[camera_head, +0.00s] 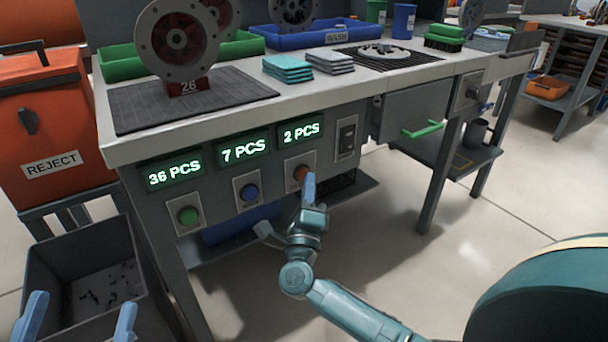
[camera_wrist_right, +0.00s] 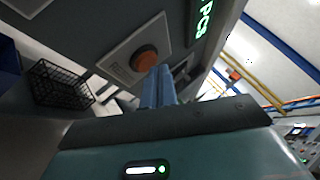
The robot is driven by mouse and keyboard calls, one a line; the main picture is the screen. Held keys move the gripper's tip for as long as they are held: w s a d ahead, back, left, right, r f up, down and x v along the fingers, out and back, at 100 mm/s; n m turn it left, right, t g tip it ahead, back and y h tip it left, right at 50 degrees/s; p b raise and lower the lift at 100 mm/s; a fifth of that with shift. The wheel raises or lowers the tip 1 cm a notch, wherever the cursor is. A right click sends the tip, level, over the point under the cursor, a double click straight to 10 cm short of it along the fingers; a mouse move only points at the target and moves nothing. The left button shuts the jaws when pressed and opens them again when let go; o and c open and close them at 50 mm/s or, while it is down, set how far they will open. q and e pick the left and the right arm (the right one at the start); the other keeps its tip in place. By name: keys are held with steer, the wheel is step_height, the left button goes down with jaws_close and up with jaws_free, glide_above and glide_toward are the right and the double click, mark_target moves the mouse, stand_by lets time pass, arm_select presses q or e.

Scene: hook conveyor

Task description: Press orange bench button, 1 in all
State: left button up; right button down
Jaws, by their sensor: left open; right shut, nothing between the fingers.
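The orange button (camera_head: 301,173) sits on a light plate on the bench front, below the "2 PCS" display (camera_head: 301,132). My right gripper (camera_head: 309,183) is shut and empty, its blue fingertips just beside and below the button. In the right wrist view the orange button (camera_wrist_right: 144,58) shows just above the shut fingertips (camera_wrist_right: 158,72); I cannot tell whether they touch it. A blue button (camera_head: 249,192) and a green button (camera_head: 188,215) sit to its left. My left gripper (camera_head: 80,318) is open and empty at the lower left, in front of a grey bin.
A rocker switch (camera_head: 347,136) is right of the orange button. A green drawer handle (camera_head: 423,130) sticks out further right. The grey bin (camera_head: 38,255) and the orange reject box (camera_head: 45,120) stand at the left. A wire basket (camera_wrist_right: 60,84) shows in the right wrist view.

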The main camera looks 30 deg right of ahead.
steer(key=shift+w, duration=0.4)
stand_by(0.3)
steer(key=shift+s, duration=0.1)
steer(key=shift+s+p, duration=0.35)
steer(key=shift+s, duration=0.4)
steer(key=shift+s, duration=0.1)
steer(key=shift+s+d+p, duration=0.15)
steer(key=shift+s+p, duration=0.4)
steer(key=shift+s, duration=0.65)
steer(key=shift+s+d+p, duration=0.1)
steer(key=shift+s+p, duration=0.4)
steer(key=shift+s, duration=0.7)
steer(key=shift+r, duration=0.1)
